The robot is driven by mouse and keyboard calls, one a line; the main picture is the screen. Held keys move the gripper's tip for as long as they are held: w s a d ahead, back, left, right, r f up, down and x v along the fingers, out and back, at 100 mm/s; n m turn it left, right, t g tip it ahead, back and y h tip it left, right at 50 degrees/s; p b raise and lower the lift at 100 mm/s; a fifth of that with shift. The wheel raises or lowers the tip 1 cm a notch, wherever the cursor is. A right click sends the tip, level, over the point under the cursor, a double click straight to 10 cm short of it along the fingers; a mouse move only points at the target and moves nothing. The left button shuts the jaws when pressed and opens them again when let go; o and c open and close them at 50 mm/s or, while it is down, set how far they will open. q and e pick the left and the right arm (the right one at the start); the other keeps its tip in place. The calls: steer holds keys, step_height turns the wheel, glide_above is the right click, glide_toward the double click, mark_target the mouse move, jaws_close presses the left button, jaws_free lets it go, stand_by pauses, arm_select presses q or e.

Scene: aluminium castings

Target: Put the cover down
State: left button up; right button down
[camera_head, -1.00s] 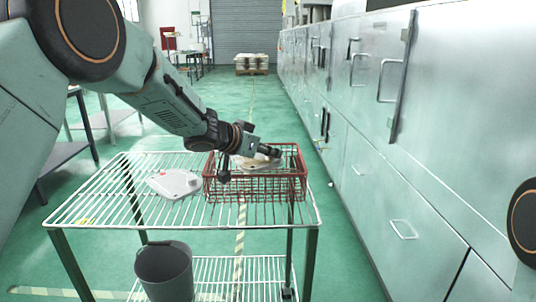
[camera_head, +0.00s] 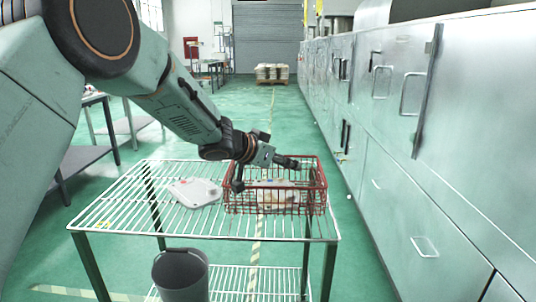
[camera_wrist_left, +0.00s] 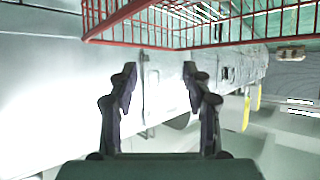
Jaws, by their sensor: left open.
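A pale cover-like casting (camera_head: 275,195) lies inside the red wire basket (camera_head: 273,209), partly hidden by the mesh. A second flat pale casting (camera_head: 194,192) with a small raised knob lies on the wire rack, left of the basket. I cannot tell from shape alone which one the task calls the cover. My left gripper (camera_head: 266,174) is open above the basket, with the casting below it and apart from it. In the left wrist view the gripper's fingers (camera_wrist_left: 160,80) are spread with nothing between them. My right gripper is not in view.
The wire-topped cart (camera_head: 130,218) has free room left of the basket. Metal cabinets (camera_head: 460,130) line the right side. Green floor runs clear behind the cart.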

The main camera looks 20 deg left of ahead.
arm_select(q)
steer(key=p+v, duration=0.2)
steer(key=v, duration=0.8)
steer(key=shift+s, duration=0.15)
